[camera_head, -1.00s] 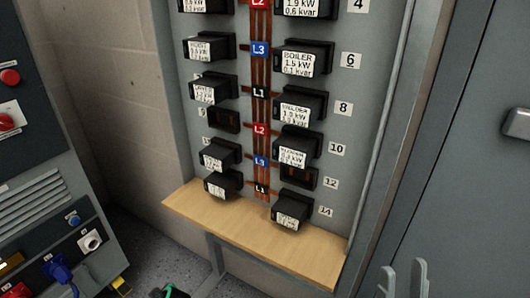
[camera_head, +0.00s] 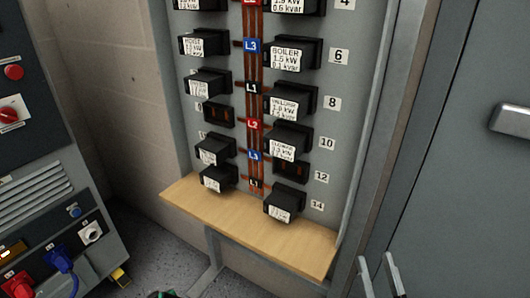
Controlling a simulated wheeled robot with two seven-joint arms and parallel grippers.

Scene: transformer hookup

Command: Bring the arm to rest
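My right gripper (camera_head: 382,275) shows at the bottom right edge of the head view as two pale grey fingers pointing up, with a gap between them. It is in front of the grey cabinet door and right of the wooden shelf (camera_head: 250,228). I see nothing between the fingers. A small dark and green piece at the bottom edge, left of the shelf's middle, is too cut off to tell. I cannot make out my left gripper.
A panel (camera_head: 345,120) holds two columns of black labelled modules, among them the BOILER module (camera_head: 292,57). Two slots, the left one (camera_head: 219,114) and the right one (camera_head: 290,171), hold no module. A control cabinet (camera_head: 40,170) with plugs stands left. A grey door (camera_head: 460,190) with a handle (camera_head: 512,118) stands right.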

